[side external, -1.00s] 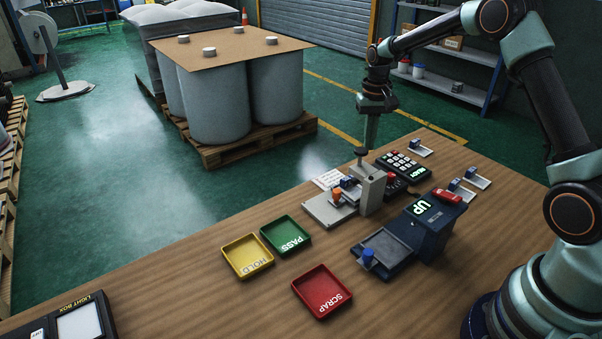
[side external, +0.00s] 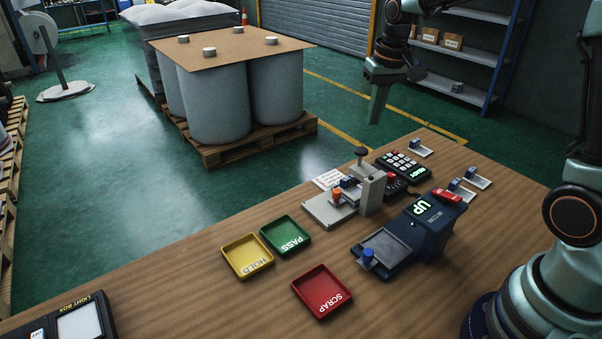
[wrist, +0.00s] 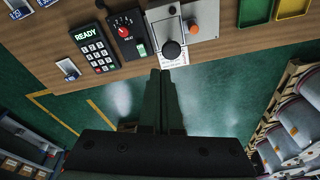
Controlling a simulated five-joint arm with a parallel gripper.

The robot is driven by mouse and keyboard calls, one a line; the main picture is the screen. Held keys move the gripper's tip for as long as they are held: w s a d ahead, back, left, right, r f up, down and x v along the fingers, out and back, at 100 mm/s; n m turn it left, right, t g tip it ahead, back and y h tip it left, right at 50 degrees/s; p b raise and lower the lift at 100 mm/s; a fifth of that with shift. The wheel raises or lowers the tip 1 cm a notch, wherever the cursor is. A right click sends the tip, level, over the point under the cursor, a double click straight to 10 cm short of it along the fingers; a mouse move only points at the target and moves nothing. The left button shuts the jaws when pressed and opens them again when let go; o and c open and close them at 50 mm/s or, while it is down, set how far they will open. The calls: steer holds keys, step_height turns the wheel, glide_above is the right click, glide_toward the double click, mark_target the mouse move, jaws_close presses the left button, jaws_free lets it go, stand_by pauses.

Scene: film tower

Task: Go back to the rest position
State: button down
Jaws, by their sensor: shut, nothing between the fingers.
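My gripper (side external: 376,112) is shut and empty, held up in the air near the far edge of the bench in the side external view. In the wrist view its two fingers (wrist: 161,78) lie together, pointing toward the bench edge. It touches nothing. Below it on the wooden bench (side external: 190,292) stand a grey press-like fixture (side external: 372,192) with a black knob and a black keypad (side external: 403,165) that reads READY in the wrist view.
A navy device (side external: 432,228) reads UP. Yellow HOLD (side external: 247,256), green PASS (side external: 286,236) and red SCRAP (side external: 322,291) trays lie on the bench. A light box (side external: 80,322) sits front left. Drums on a pallet (side external: 262,148) stand behind, and shelves (side external: 455,88) at back right.

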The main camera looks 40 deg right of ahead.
steer(key=s+a+r+n+t, duration=0.1)
steer(key=s+a+r+n, duration=0.1)
steer(key=s+a, duration=0.2)
steer(key=s+a+r+n+t, duration=0.2)
steer(key=s+a, duration=0.2)
steer(key=s, duration=0.7)
steer(key=shift+s+t, duration=0.15)
steer(key=shift+t, duration=0.15)
